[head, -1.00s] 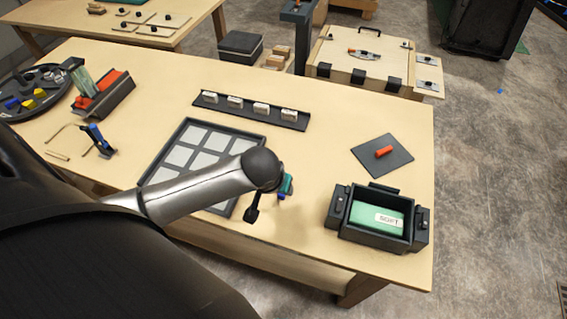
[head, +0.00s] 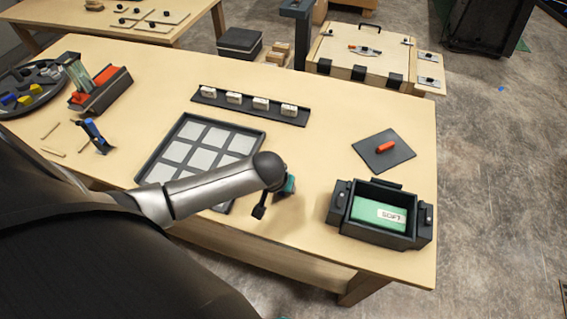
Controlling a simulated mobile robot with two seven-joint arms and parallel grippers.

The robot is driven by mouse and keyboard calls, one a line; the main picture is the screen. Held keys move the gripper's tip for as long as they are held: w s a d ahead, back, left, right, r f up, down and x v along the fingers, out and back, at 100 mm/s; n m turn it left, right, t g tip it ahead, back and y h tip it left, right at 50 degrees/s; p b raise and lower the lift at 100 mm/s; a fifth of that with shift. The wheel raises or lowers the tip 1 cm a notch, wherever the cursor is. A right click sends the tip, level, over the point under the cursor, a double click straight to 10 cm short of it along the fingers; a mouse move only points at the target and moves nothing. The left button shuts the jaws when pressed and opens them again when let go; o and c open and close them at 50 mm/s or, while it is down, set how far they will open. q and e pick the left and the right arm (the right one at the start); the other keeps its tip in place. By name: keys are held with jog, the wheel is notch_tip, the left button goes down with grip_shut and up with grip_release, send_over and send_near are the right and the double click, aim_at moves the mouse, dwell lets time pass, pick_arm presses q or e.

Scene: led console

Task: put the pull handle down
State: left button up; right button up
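My arm comes in from the left, and its dark rounded wrist hides most of my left gripper (head: 274,200). A dark stem with a small block at its end (head: 259,212) hangs below the wrist, and a teal part (head: 290,184) shows at its right. I cannot tell whether the dark piece is a finger or a held pull handle. The gripper is over the table near the right edge of the grid tray. No pull handle can be clearly made out, and the fingertips are hidden. My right gripper cannot be made out.
The grid tray (head: 151,165) with pale squares lies left of the gripper. A dark box (head: 372,239) with a green block labelled SOFT stands at right. An orange grip lies on a dark plate (head: 372,159). A dark rail (head: 211,103) holds white blocks. Table between is bare.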

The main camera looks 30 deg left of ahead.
pick_arm(q)
grip_shut()
dwell(0.4)
jog(key=shift+r, duration=0.1)
notch_tip(320, 180, up, 20)
jog(key=p, duration=0.4)
jog(key=w+d+m+h+b, duration=0.1)
jog(key=d+b, duration=0.7)
jog(key=b, duration=0.8)
jog(key=shift+w+m, duration=0.8)
jog(key=shift+d+f, duration=0.15)
jog(key=shift+f, duration=0.1)
